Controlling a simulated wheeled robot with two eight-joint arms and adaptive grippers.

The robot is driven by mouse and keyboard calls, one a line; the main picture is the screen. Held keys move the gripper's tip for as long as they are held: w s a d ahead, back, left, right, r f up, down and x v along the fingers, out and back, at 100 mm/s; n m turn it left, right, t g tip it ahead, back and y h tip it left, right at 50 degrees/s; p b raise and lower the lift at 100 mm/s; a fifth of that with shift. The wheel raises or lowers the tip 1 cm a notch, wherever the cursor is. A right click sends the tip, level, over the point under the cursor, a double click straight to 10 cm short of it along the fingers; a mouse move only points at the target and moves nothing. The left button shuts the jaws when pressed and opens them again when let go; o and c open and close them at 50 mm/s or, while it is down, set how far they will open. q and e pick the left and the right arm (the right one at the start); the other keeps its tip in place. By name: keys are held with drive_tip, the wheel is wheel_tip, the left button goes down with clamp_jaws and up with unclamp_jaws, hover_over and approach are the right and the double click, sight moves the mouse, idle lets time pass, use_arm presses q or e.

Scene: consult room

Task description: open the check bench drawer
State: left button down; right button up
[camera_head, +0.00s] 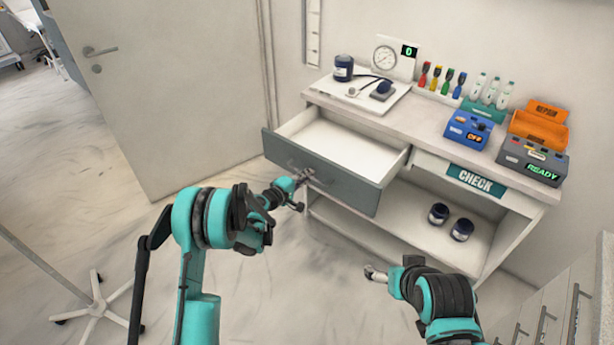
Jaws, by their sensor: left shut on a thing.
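The check bench (335,104) stands against the wall, with a teal CHECK label (475,180) on its front. Its drawer (350,187) at the left is pulled well out, and its white inside (345,145) looks empty. My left gripper (305,178) is at the drawer's grey front and is shut on the drawer handle (311,172). My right gripper (374,273) is low in front of the bench, apart from it. Its fingers are too small to tell open from shut.
A gauge (386,58), a blue box (468,130) and a grey READY box (533,158) stand on the bench top. Two dark jars (462,229) sit on the lower shelf. A wheeled stand base (98,310) is at lower left; drawers (560,310) are at lower right.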

use_arm(q)
drive_tip(key=c, duration=1.9)
unclamp_jaws()
drive_tip(key=shift+c, duration=0.2)
drive_tip(key=v, duration=1.1)
drive_tip(key=shift+s+a, duration=0.25)
drive_tip(key=shift+s, duration=0.1)
